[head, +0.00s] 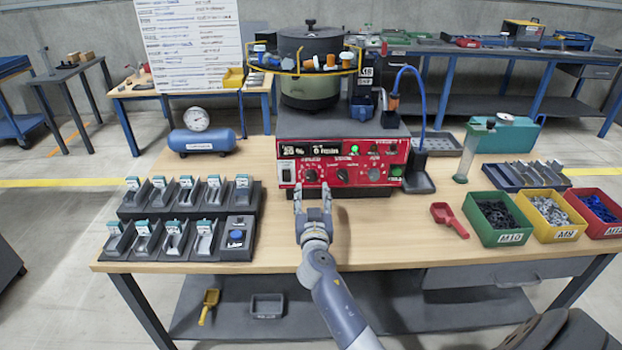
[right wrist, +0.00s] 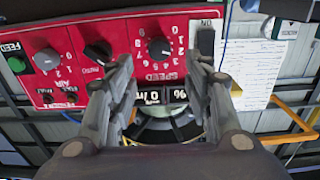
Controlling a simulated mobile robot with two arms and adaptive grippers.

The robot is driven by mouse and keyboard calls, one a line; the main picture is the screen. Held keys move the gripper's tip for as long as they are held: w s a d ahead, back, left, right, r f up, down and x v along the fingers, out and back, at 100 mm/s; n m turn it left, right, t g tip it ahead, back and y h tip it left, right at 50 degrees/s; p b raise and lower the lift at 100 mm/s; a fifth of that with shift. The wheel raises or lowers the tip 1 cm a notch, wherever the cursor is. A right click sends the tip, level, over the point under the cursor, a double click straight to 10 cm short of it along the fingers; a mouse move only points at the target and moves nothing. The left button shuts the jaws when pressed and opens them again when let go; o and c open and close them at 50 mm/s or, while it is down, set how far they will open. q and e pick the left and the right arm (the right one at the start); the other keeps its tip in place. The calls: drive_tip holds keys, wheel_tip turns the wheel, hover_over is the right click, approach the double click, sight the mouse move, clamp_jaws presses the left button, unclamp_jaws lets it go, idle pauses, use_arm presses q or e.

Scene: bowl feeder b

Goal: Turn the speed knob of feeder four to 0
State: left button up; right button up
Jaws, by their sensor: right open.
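The feeder (head: 310,122) stands at the back of the table, with a red control panel (head: 362,172) on its front. The speed knob (head: 310,176) is the black knob at the panel's left; it shows in the right wrist view (right wrist: 160,50) with a dial of digits around it. Its exact setting is too small to tell. My right gripper (head: 312,192) is open and empty in front of the panel. In the right wrist view its two fingers (right wrist: 160,66) lie either side of the speed knob's line, apart from it. My left gripper is not in view.
A middle black knob (right wrist: 97,52) and an air knob (right wrist: 46,60) sit beside the speed knob. A white switch (head: 287,172) is at the panel's left. A black sorting rack (head: 256,222) is left on the table; a red scoop (head: 449,219) and green bin (head: 498,237) are right.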

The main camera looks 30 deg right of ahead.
sight(311, 177)
drive_tip(key=x, duration=0.5)
drive_tip(key=shift+w+d+f, duration=0.15)
drive_tip(key=shift+w+d, duration=0.05)
drive_tip(key=shift+w, duration=0.05)
drive_tip(key=shift+w+d, duration=0.25)
drive_tip(key=shift+w, duration=0.2)
drive_tip(key=shift+w+d, duration=0.15)
drive_tip(key=shift+w, duration=0.05)
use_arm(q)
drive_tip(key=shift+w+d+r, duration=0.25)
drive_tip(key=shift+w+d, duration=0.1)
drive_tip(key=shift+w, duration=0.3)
use_arm(e)
drive_tip(key=c, duration=1)
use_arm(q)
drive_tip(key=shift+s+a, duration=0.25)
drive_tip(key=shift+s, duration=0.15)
use_arm(e)
drive_tip(key=shift+c, duration=0.2)
